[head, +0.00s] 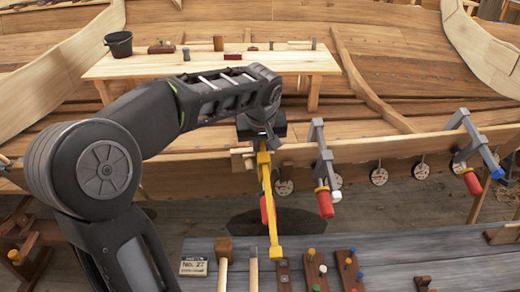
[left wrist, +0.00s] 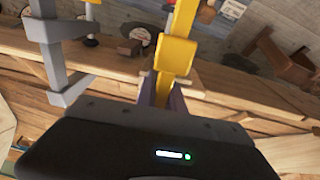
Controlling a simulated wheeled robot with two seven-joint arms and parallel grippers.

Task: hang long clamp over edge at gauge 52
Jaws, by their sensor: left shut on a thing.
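My left gripper (head: 262,140) is shut on a long yellow clamp (head: 266,185) at the hull plank's upper edge (head: 385,146). The clamp hangs down in front of the plank, with a red handle (head: 268,211) beside its bar. In the left wrist view the clamp (left wrist: 176,55) stands out between my fingers (left wrist: 165,92). I cannot tell whether it rests on the edge. Round gauge discs (head: 379,176) line the plank; one disc (head: 284,187) is just right of the clamp. Their numbers are too small to read. My right gripper is not in view.
A bench in front (head: 400,260) carries mallets and pegged blocks. A plank table (head: 210,66) with a black bucket (head: 119,44) stands inside the hull.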

